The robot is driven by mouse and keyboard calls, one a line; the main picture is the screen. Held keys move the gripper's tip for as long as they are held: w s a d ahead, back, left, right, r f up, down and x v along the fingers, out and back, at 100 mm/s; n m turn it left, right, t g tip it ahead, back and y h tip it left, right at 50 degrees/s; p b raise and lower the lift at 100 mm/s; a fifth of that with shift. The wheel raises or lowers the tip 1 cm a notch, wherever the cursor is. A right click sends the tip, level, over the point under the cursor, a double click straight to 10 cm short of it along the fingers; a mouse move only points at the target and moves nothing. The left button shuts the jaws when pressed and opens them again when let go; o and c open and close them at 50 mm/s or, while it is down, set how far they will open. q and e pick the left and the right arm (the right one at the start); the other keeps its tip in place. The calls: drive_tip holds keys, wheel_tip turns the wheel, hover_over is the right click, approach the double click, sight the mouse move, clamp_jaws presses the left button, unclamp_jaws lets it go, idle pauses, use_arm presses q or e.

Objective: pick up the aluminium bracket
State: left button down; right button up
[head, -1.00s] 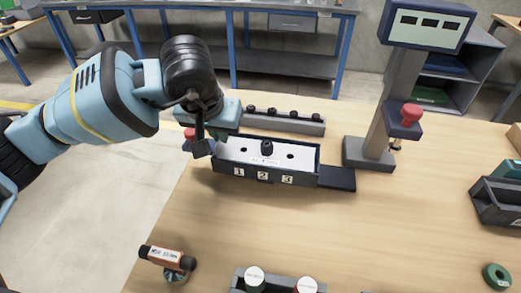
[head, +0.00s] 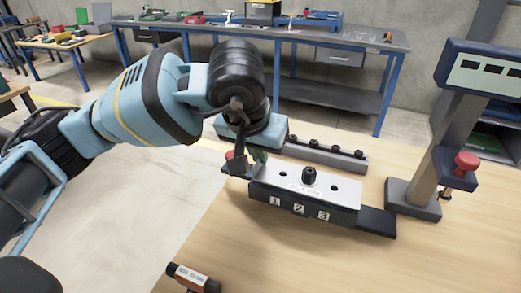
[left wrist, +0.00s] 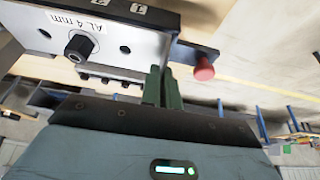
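In the left wrist view the bracket (left wrist: 30,15) carries an "AL 4 mm" label, and the knob (left wrist: 80,46) shows. My left gripper (head: 258,158) is at the bracket's left end. Its green fingers (left wrist: 162,88) are close together there and seem shut on the bracket's end; the contact is partly hidden. My right gripper is out of view.
A grey rail (head: 325,155) with several black knobs lies behind the fixture. A post (head: 440,150) with a display and a red button (head: 467,161) stands at right. The table in front of the fixture is clear.

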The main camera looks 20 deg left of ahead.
use_arm(q)
drive_tip(key=s+d+r+b, duration=0.1)
drive_tip(key=s+d, duration=0.2)
drive_tip(key=s, duration=1)
drive_tip(key=shift+s+d+r, duration=0.15)
drive_tip(key=shift+s+r, duration=0.05)
drive_tip(key=shift+s, duration=0.05)
